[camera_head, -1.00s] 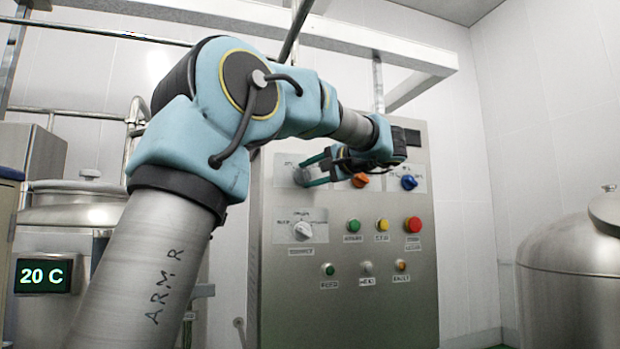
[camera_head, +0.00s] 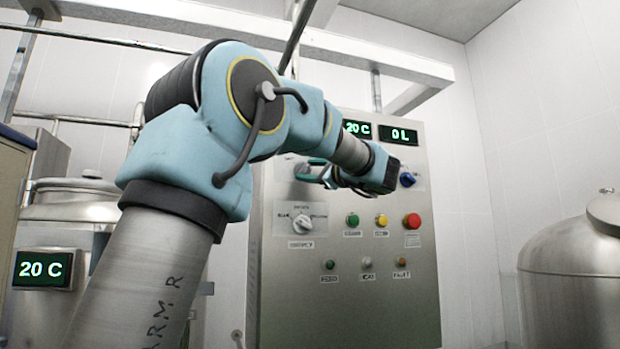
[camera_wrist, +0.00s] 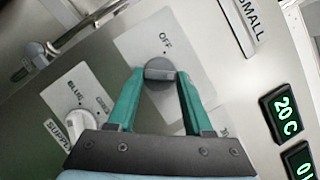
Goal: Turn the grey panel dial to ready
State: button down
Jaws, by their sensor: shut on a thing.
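The grey dial (camera_wrist: 160,72) sits on a pale plate on the control panel, with the word OFF printed near it in the wrist view. My gripper (camera_wrist: 158,78) has its two teal fingers on either side of the dial and is shut on its raised handle. The handle lies roughly across the wrist picture. Which mark it points to is not clear. In the head view the grey dial (camera_head: 301,170) is at the panel's upper left, partly behind the fingers of my gripper (camera_head: 311,170).
A white dial (camera_head: 302,224) sits below the grey one, and a blue dial (camera_head: 407,180) to its right. Green (camera_head: 352,220), yellow (camera_head: 381,220) and red (camera_head: 412,221) buttons lie below my wrist. A display reading 20 C (camera_head: 357,128) is above. A steel tank (camera_head: 575,270) stands right.

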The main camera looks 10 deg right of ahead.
jog(key=shift+f+m+t+b, duration=0.1)
jog(key=shift+m+t+b, duration=0.25)
jog(key=shift+m, duration=0.45)
jog(key=shift+m+h, duration=0.3)
jog(key=shift+h, duration=0.1)
jog(key=shift+c, duration=1.5)
grip_release()
jog(key=b+v, duration=0.4)
jog(key=v, duration=0.6)
jog(key=shift+s+f, duration=0.15)
jog(key=shift+s, duration=0.15)
jog(key=shift+d, duration=0.1)
